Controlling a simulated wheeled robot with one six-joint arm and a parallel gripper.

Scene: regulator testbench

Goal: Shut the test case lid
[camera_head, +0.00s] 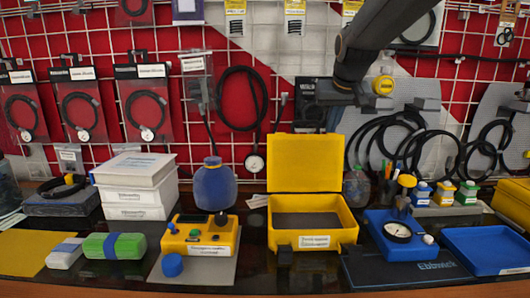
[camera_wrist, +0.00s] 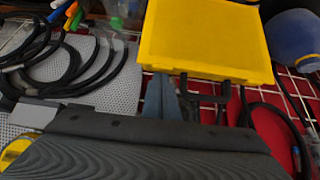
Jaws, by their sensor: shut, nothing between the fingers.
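The yellow test case (camera_head: 345,228) stands open on the bench, with a dark interior and a white label on its front. Its yellow lid (camera_head: 304,163) stands up at the rear edge, inner face toward me. In the wrist view, which looks upside down, the lid (camera_wrist: 205,40) fills the top middle. My gripper (camera_head: 322,93) is shut and empty, above and slightly right of the lid's top edge. In the wrist view, its dark body fills the bottom and partly hides the fingers (camera_wrist: 165,97).
A yellow-and-black regulator unit (camera_head: 205,232) and a blue bulb (camera_head: 215,185) stand left of the case. A blue gauge block (camera_head: 398,235) and blue tray (camera_head: 485,250) stand right. Pens (camera_head: 388,170) stand close behind. Black hoses (camera_head: 400,140) hang on the rear grid.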

